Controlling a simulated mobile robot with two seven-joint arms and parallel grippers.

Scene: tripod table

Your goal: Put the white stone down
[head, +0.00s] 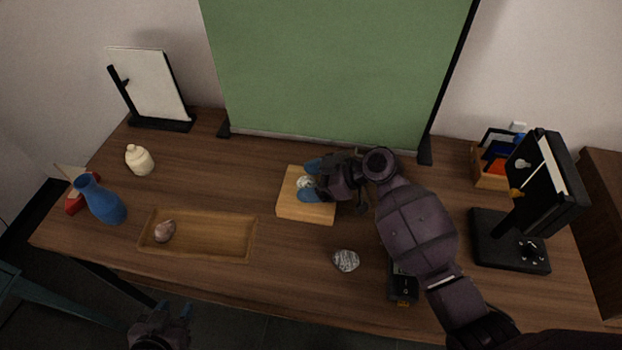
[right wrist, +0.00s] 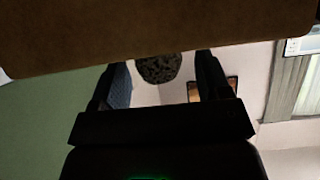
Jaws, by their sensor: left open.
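A pale, speckled white stone (head: 305,182) is on the light wooden block (head: 290,209) in the middle of the table. It also shows in the right wrist view (right wrist: 158,68), dark in shadow and against the brown surface at the top. My right gripper (head: 310,181) has its blue fingers on either side of this stone. In the right wrist view, gaps show between the stone and both fingers, so the gripper looks open around it. My left gripper (head: 174,308) is open and empty below the table's front edge.
A grey striped stone (head: 346,260) lies in front of the block. A wooden tray (head: 215,216) holds a brownish stone (head: 165,231). A black device (head: 403,284) and black stand (head: 507,240) are right. The green screen (head: 335,75) stands behind.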

